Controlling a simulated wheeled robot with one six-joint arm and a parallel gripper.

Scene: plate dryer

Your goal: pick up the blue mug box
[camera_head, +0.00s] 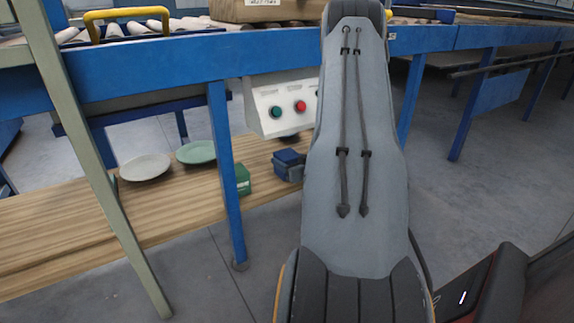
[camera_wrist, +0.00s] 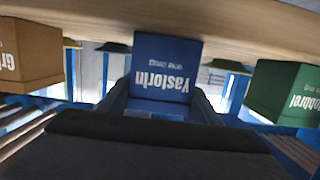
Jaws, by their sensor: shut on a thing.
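The blue mug box (camera_wrist: 167,60) is in the middle of the wrist view, its white lettering upside down in the picture. My gripper (camera_wrist: 158,106) is shut on it, with grey finger parts along its sides. In the head view the blue box (camera_head: 289,156) shows small at the wooden shelf, just left of my arm. My arm partly hides this area. I cannot tell whether the box touches the wood.
A green box (camera_wrist: 285,92) and a brown box (camera_wrist: 28,55) flank the blue one in the wrist view. The wooden shelf (camera_head: 60,225) also holds a white plate (camera_head: 145,167) and a green plate (camera_head: 196,152). A blue frame post (camera_head: 226,170) and a control box (camera_head: 283,105) stand close by.

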